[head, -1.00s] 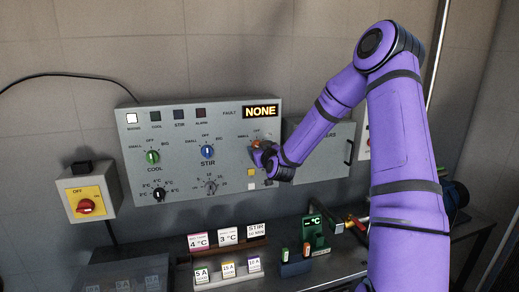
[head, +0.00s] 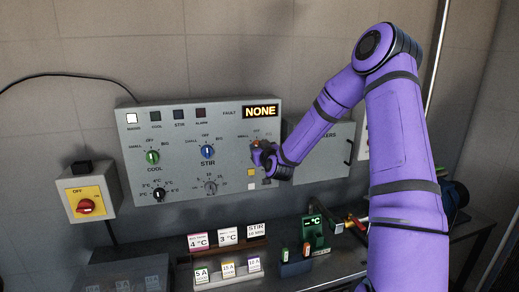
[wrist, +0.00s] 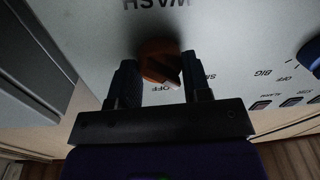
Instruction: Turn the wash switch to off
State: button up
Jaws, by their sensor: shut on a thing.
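The wash switch is an orange knob (wrist: 158,58) on the grey control panel, under the upside-down WASH lettering in the wrist view. My gripper (wrist: 160,79) is shut on it, one dark finger on each side. The knob's pale pointer tip shows between the fingers, close to the OFF mark and slightly toward the SMALL side. In the head view my gripper (head: 260,155) covers most of the wash switch, with only a bit of orange (head: 256,143) showing.
The panel (head: 225,118) also carries a green COOL knob (head: 152,157), a blue STIR knob (head: 207,151) and a FAULT display reading NONE (head: 261,111). Cards and small devices stand on the bench below.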

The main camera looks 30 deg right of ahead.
jog(key=shift+f+m+t, duration=0.15)
jog(key=shift+m+t, duration=0.15)
jog(key=shift+m, duration=4.4)
jog(key=o, duration=0.9)
jog(key=shift+s, duration=0.1)
jog(key=v, duration=1)
jog(key=shift+s+a, duration=0.2)
jog(key=shift+s, duration=0.05)
jog(key=shift+a, duration=0.1)
